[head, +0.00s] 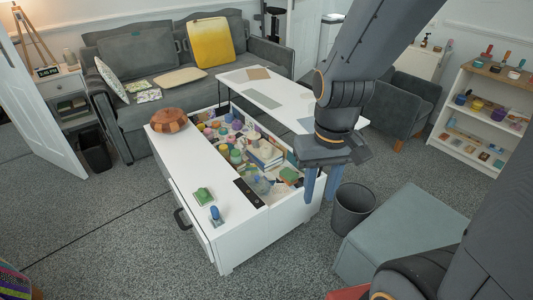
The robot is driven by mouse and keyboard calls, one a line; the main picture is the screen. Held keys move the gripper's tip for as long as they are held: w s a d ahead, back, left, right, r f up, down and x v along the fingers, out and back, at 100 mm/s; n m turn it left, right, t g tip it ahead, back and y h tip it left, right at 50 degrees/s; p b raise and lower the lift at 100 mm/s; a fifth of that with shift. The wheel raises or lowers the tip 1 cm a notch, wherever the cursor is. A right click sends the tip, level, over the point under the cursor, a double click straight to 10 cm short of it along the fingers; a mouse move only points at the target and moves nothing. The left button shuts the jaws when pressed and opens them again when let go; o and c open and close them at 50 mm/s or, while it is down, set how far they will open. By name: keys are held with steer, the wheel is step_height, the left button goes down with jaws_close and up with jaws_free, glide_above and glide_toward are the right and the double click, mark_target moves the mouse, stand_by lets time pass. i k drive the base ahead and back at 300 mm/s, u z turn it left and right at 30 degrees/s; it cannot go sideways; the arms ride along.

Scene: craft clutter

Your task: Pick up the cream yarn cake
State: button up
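A long white chest (165,155) stands open in the middle of the room. Its compartment is crowded with small round and boxy craft items in purple, green, yellow, orange and pale tones. I cannot tell for sure which of them is the cream yarn cake; the items are small and overlap. My gripper (319,196) points down at the right end of the chest, right of the compartment. Its two blue fingers are apart, with nothing visible between them. My arm hides part of the chest's far right corner.
A wooden bowl-like object (168,121), a green item (203,196) and a blue-handled item (216,214) sit on the chest top. A raised white tabletop (262,92) stands behind the compartment. A dark bin (353,207) and a grey ottoman (400,235) stand to the right.

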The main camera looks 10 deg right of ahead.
mark_target(265, 151)
steer(key=u, duration=0.25)
steer(key=k, duration=0.45)
steer(key=u, duration=1.15)
steer(key=i, duration=0.6)
steer(key=z, duration=0.65)
steer(key=i, duration=0.5)
steer(key=z, duration=0.55)
